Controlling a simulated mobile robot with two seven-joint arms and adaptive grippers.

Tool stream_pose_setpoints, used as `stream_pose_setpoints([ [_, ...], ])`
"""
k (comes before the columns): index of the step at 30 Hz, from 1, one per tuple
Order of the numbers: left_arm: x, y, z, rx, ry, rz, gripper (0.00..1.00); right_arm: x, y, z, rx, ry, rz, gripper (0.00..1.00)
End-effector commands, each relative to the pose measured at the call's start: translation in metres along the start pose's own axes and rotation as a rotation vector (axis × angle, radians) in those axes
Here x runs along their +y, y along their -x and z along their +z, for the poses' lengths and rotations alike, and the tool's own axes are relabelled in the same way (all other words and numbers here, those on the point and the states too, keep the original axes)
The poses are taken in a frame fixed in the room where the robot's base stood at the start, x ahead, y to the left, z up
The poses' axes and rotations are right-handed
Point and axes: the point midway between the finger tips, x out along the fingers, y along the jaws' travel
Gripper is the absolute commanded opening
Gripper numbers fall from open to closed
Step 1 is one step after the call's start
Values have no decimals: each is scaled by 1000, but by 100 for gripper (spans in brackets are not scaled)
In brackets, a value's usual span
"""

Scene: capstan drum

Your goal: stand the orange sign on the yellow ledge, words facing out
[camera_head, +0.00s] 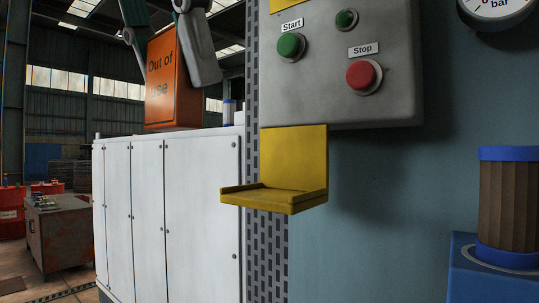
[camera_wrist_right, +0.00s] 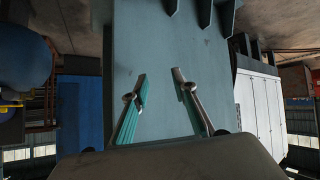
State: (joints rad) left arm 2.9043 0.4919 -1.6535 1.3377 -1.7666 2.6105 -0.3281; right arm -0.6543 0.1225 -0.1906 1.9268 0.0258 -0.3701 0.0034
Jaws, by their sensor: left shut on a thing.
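The orange sign (camera_head: 170,92) reads "Out of use", and its words face my head camera. It hangs nearly upright with a slight tilt, up and to the left of the ledge in the head view. My left gripper (camera_head: 172,45) is shut on the sign, with a finger at each side of its upper part. The yellow ledge (camera_head: 270,194) has a back plate and a low front lip, and is empty. Sign and ledge are apart. My right gripper (camera_wrist_right: 159,76) shows only in the right wrist view; its fingers are apart with nothing between them.
A grey control box (camera_head: 340,70) with a green Start button (camera_head: 290,46) and a red Stop button (camera_head: 362,76) is just above the ledge. White cabinets (camera_head: 180,200) stand left of it. A blue-capped brown cylinder (camera_head: 508,205) is at right.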

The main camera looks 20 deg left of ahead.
Motion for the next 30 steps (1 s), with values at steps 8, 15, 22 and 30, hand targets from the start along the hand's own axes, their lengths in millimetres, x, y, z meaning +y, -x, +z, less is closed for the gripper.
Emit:
stream_pose_setpoints([
  [8, -1, -25, 63, 2, -1, -1, 15, 5, 3, -8, 10, 10, 4, 27],
  [15, -1, -41, 102, 0, -1, -2, 15, 8, 4, 1, -12, 10, 8, 27],
  [22, 0, -56, 121, 2, -4, -2, 15, 10, 4, 6, -25, 3, 16, 27],
  [30, 0, -77, 111, 1, -5, -1, 15, 12, 4, 5, -25, -1, 20, 27],
])
